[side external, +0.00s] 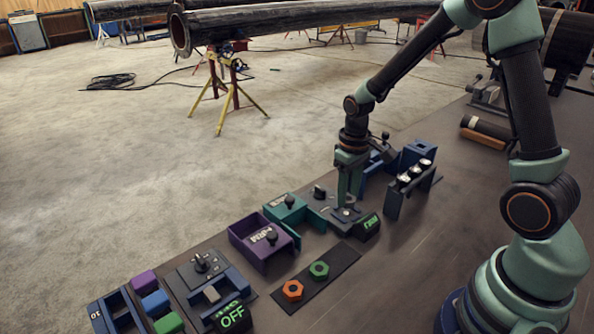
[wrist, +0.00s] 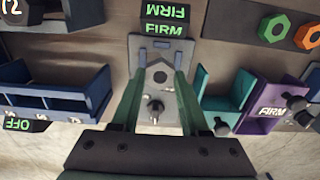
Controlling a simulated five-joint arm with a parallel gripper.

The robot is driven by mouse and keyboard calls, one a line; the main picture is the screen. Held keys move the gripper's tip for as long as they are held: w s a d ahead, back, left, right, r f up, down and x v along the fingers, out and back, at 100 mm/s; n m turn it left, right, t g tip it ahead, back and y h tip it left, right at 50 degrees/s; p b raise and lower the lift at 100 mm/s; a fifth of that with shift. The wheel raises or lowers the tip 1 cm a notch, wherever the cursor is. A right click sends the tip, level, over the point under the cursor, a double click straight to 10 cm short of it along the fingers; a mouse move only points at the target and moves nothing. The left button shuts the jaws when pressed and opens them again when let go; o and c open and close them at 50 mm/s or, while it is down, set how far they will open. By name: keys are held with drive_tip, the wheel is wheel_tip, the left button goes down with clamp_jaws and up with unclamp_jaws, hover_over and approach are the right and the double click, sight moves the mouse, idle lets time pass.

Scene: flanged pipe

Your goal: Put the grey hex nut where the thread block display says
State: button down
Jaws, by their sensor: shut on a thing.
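The grey hex nut (wrist: 160,76) shows in the wrist view as a pale six-sided piece with a dark hole. My gripper (wrist: 160,72) is shut on it, one green finger on each side, at the grey-blue thread block plate. In the side view my gripper (side external: 346,208) points straight down at this block, and its fingers mostly hide the nut. I cannot tell whether the nut touches the plate. The block's display (wrist: 164,29) reads FIRM in green; it also shows in the side view (side external: 369,226). A purple open box (side external: 262,243) bears a label reading FIRM in the wrist view (wrist: 245,110).
A teal box (side external: 285,208) stands beside the purple one. Orange (side external: 292,290) and green (side external: 319,270) nuts lie on a dark mat. Another display (side external: 231,317) reads OFF.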

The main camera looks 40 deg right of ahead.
sight(348, 198)
drive_tip(key=shift+r, duration=0.1)
wheel_tip(348, 198, up, 9)
drive_tip(key=w+a+n, duration=0.3)
drive_tip(key=w+a, duration=0.2)
drive_tip(key=a, duration=0.6)
drive_tip(key=w+a+n, duration=0.3)
drive_tip(key=w+a, duration=0.2)
drive_tip(key=a, duration=0.5)
drive_tip(key=shift+w+f, duration=0.2)
drive_tip(key=shift+f, duration=2.3)
drive_tip(key=shift+f, duration=2.05)
drive_tip(key=shift+f, duration=1.3)
